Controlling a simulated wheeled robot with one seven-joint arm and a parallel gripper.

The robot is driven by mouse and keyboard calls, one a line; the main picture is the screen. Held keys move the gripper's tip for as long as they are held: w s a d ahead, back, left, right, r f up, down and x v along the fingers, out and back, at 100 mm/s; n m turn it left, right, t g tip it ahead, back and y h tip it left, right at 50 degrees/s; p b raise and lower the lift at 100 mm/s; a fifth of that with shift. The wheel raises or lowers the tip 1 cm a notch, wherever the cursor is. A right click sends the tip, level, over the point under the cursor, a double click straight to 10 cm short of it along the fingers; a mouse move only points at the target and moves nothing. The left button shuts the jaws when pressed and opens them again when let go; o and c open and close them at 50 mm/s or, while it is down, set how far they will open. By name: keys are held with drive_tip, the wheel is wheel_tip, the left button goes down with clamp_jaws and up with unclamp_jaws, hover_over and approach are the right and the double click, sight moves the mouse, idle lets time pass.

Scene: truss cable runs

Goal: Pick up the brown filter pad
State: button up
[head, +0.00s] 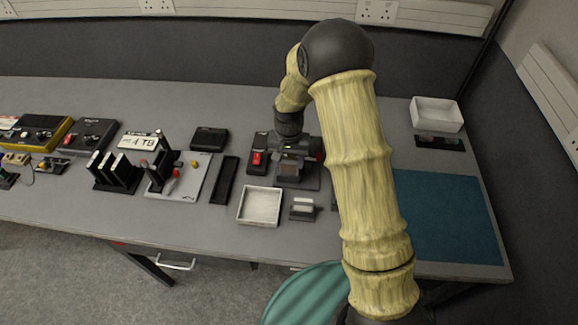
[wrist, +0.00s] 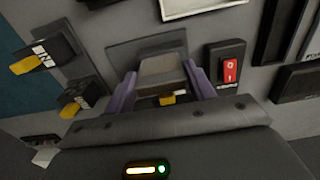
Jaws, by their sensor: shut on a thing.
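The brown filter pad (wrist: 162,71) is a grey-brown block between the two purple fingers of my gripper (wrist: 160,76) in the wrist view. The fingers are shut on its two sides. A dark plate (wrist: 120,56) shows behind the pad; I cannot tell whether the pad touches it. In the head view my gripper (head: 293,158) points down over the bench, and the brown pad (head: 290,169) shows only small and dim below it. A small yellow tab (wrist: 170,99) shows at the near side of the pad.
A red rocker switch (head: 257,158) stands close left of my gripper. A white tray (head: 259,206) and a small block holder (head: 302,208) lie in front. A blue mat (head: 445,215) lies right, clear. Black-and-yellow parts (wrist: 80,97) sit beside the gripper in the wrist view.

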sight(289, 160)
wheel_tip(289, 160, up, 7)
drive_tip(key=shift+b, duration=0.4)
drive_tip(key=s+a+p, duration=0.5)
drive_tip(key=s+a, duration=0.4)
drive_tip(key=shift+s+a+p, duration=0.15)
drive_tip(key=shift+a+p, duration=0.1)
drive_tip(key=shift+p, duration=0.05)
drive_tip(key=shift+f, duration=0.1)
drive_tip(key=shift+f+p, duration=0.5)
drive_tip(key=shift+f, duration=2.35)
